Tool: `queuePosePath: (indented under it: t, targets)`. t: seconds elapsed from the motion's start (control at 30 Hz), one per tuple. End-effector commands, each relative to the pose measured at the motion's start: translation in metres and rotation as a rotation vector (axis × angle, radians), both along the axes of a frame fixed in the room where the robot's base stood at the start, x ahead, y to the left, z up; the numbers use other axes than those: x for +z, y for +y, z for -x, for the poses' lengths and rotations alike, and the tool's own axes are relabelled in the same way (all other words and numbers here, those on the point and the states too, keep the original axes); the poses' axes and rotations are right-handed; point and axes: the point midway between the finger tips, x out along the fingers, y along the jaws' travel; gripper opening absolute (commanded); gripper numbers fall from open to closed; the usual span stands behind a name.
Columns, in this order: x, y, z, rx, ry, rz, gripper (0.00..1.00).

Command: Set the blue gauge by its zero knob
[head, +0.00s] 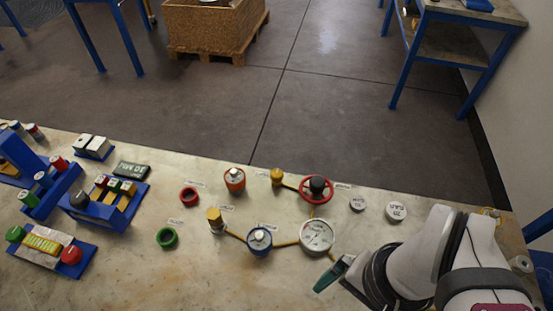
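A round blue fitting (259,240) with a pale, silvery top stands at the middle front of the bench. Just right of it is a round white-faced dial (316,236) with a grey rim; its reading is too small to tell. I cannot tell which small part is the zero knob. My gripper (328,277) is at the lower right, just below and right of the dial, apart from the blue fitting.
A red handwheel (317,188) with a black knob stands behind the dial. An orange fitting (235,179), a brass-topped post (216,220), and red (188,197) and green (166,238) rings stand nearby. Blue racks (110,203) crowd the left. Two weight-like discs (396,211) lie right.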

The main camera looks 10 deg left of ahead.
Motion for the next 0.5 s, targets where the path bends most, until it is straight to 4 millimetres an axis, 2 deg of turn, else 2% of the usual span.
queuePosePath:
  t: [0.03,0.07,0.17,0.2,0.27,0.3,0.4,0.5]
  targets:
    - [0.002,0.001,-0.004,0.032,-0.002,0.002,0.87]
    - [0.005,0.004,-0.011,0.094,-0.006,0.007,0.82]
    - [0.021,0.033,-0.06,0.519,-0.041,0.033,0.64]
    - [0.024,0.054,-0.082,0.726,-0.059,0.045,0.57]
    - [0.025,0.089,-0.109,1.015,-0.083,0.059,0.56]
    - [0.023,0.113,-0.123,1.184,-0.098,0.067,0.56]
    - [0.017,0.159,-0.14,1.477,-0.123,0.08,0.56]
    - [0.009,0.175,-0.145,1.581,-0.131,0.084,0.56]
